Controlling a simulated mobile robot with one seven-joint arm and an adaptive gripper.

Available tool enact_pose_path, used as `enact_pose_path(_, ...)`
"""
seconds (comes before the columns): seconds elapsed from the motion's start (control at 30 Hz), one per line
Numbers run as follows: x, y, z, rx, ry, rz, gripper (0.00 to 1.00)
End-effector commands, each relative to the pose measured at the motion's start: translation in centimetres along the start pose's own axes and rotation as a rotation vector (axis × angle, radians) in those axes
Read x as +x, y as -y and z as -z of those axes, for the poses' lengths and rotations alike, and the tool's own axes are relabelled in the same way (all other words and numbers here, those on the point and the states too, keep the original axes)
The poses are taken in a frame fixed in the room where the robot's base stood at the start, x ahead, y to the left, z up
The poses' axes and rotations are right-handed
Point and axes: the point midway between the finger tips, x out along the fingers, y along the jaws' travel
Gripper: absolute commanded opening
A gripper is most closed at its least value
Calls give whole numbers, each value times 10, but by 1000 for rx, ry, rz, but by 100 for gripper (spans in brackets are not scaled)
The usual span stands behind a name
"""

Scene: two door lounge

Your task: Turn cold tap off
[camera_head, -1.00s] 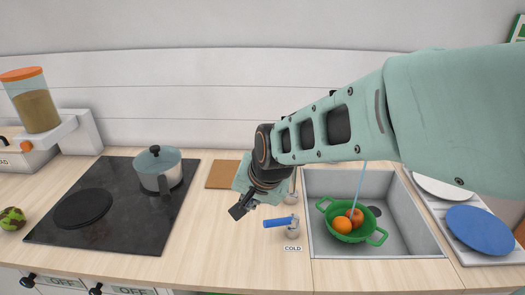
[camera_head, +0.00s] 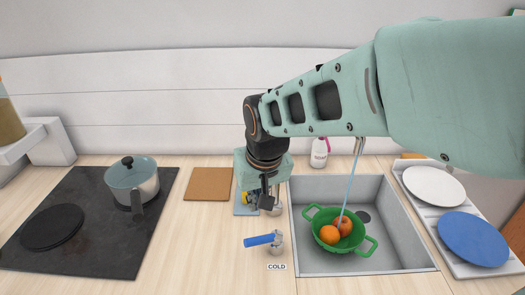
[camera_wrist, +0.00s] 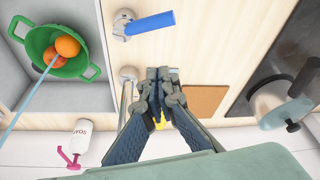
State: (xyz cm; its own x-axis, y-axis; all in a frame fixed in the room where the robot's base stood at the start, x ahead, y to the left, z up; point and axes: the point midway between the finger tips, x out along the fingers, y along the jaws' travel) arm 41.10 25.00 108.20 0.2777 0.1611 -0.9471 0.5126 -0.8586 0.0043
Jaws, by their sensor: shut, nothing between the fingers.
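The cold tap has a blue lever (camera_head: 262,240) on a silver base, beside the sink's left edge. Its lever points left, above a label (camera_head: 277,267) reading COLD. In the wrist view the blue lever (camera_wrist: 151,24) is at the top. A thin stream of water (camera_head: 351,185) runs into the sink. My gripper (camera_head: 268,197) is shut and empty, behind the cold tap and apart from its lever. Its fingers (camera_wrist: 161,76) also show in the wrist view, beside a second silver fitting (camera_wrist: 128,73). My arm hides part of the area behind the sink.
The sink (camera_head: 400,240) holds a green colander (camera_head: 325,249) with oranges. A soap bottle (camera_head: 319,152) stands behind it. A brown board (camera_head: 208,184) lies left of my gripper; a pot (camera_head: 132,182) stands on the black hob (camera_head: 85,235). The counter left of the lever is clear.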

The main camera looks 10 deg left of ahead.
Motion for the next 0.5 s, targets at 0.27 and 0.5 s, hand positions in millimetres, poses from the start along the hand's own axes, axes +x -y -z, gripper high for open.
enact_pose_path(0.27, 28, 16, 6, -27, -35, 15, 0)
enact_pose_path(0.5, 74, 14, 6, -23, -30, 13, 0)
